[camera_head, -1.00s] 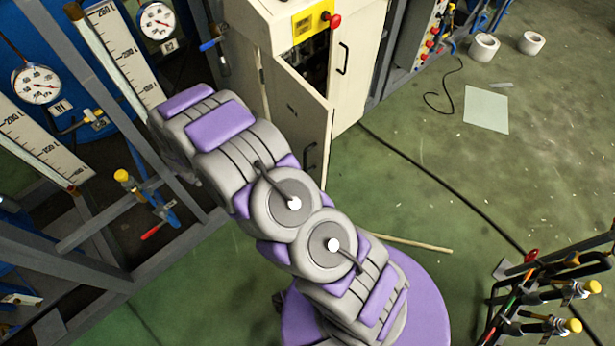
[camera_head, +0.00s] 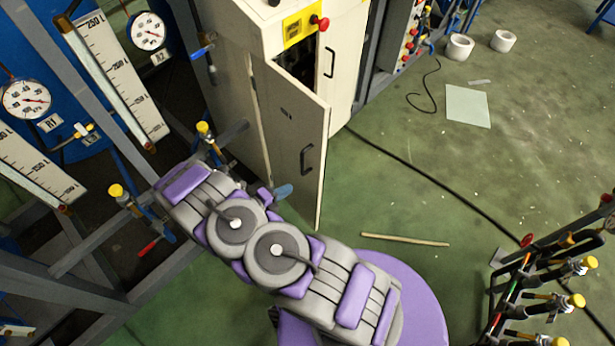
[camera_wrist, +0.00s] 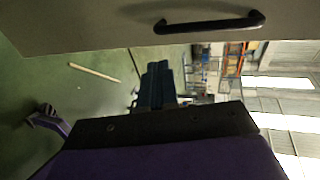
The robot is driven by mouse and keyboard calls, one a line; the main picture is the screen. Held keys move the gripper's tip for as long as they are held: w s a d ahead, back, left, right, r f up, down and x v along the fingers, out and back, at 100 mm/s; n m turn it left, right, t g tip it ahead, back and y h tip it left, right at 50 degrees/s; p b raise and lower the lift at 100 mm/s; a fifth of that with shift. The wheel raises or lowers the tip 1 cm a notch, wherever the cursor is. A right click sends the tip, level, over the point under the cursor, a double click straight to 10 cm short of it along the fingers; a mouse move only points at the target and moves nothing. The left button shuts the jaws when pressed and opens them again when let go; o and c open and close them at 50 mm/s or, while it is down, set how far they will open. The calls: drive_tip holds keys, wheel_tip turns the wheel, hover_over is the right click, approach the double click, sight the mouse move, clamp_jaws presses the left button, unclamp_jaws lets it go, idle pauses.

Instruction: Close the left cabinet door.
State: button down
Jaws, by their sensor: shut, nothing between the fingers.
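The left cabinet door (camera_head: 286,125) is a cream panel with a black handle (camera_head: 306,158). It stands ajar, its right edge swung out from the cabinet, with a dark gap behind its top. My gripper (camera_head: 284,192) is low beside the door's outer face, left of and below the handle; contact cannot be told. In the wrist view my blue-grey gripper (camera_wrist: 155,84) is shut and empty, below a cream panel (camera_wrist: 70,25) with a black handle (camera_wrist: 210,24). The handle is apart from the fingers.
The right cabinet door (camera_head: 343,60) looks shut. A framed rig with gauges (camera_head: 148,31) and yellow-capped valves (camera_head: 117,191) stands left. A wooden stick (camera_head: 404,239) and a black cable (camera_head: 430,180) lie on the green floor. A valve rack (camera_head: 545,290) stands at lower right.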

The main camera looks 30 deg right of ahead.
drive_tip(key=b, duration=0.2)
approach(316, 172)
drive_tip(key=x, duration=0.4)
drive_tip(key=shift+d+f, duration=0.15)
drive_tip(key=shift+f, duration=0.15)
drive_tip(key=shift+w+d, duration=0.25)
drive_tip(key=shift+d, duration=0.8)
drive_tip(key=shift+d+r, duration=0.1)
